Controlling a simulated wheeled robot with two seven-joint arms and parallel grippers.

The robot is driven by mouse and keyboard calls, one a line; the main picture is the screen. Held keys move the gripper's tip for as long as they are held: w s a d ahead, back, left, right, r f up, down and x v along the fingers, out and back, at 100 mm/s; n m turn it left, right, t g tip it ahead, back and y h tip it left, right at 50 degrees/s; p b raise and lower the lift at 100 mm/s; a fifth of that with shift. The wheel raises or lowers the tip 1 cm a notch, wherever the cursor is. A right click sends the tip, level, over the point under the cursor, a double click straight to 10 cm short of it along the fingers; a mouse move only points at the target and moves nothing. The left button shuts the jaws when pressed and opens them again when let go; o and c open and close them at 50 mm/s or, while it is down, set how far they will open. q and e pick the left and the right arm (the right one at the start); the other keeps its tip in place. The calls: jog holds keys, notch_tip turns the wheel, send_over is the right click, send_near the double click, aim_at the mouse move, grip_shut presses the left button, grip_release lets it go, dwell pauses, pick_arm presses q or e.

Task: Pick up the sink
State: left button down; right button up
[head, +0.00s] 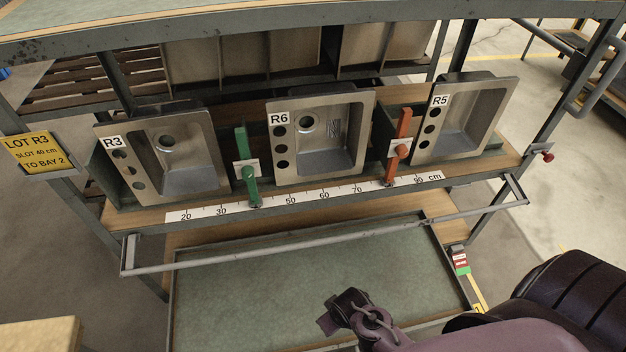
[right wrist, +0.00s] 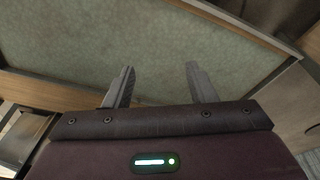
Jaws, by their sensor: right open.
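Three grey metal sinks lean in a row on the rack shelf in the head view. The sink labelled R3 (head: 180,155) is at the left, R6 (head: 318,140) in the middle, and R5 (head: 462,120) at the right. A yellow sign (head: 39,150) reads "LOT R3, SLOT 40 cm, TO BAY 2". My right gripper (head: 342,312) is low in front of the rack, over the lower tray and well apart from the sinks. In the right wrist view its two fingers (right wrist: 159,86) are spread with nothing between them. My left gripper is not seen.
A green post (head: 247,170) stands between R3 and R6, a red post (head: 398,150) between R6 and R5. A cm ruler (head: 300,198) runs along the shelf edge. A grey rail (head: 330,236) crosses in front. The lower green tray (head: 270,290) is empty.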

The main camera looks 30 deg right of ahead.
jog(key=w+d+r+n+t, duration=0.1)
jog(key=w+r, duration=0.2)
jog(key=r, duration=0.5)
jog(key=w+r+t, duration=0.1)
jog(key=w+r, duration=0.2)
jog(key=r, duration=0.4)
jog(key=n+t+y, duration=0.4)
jog(key=n+t, duration=0.9)
jog(key=n, duration=0.5)
send_near(329, 100)
jog(key=x, duration=0.5)
jog(key=shift+d+r, duration=0.1)
jog(key=shift+r, duration=0.05)
jog(key=shift+w+r, duration=0.2)
jog(key=shift+w, duration=0.5)
jog(key=shift+a+f+p+x, duration=0.15)
jog(key=shift+p+x, duration=0.15)
jog(key=shift+x, duration=0.8)
jog(key=shift+f+p+x, duration=0.1)
jog(key=shift+p+x, duration=0.25)
jog(key=shift+x, duration=0.7)
jog(key=shift+a+f+p+x, duration=0.15)
jog(key=shift+p+x, duration=0.15)
jog(key=shift+x, duration=0.8)
jog(key=shift+s+d, duration=0.1)
jog(key=shift+s, duration=0.05)
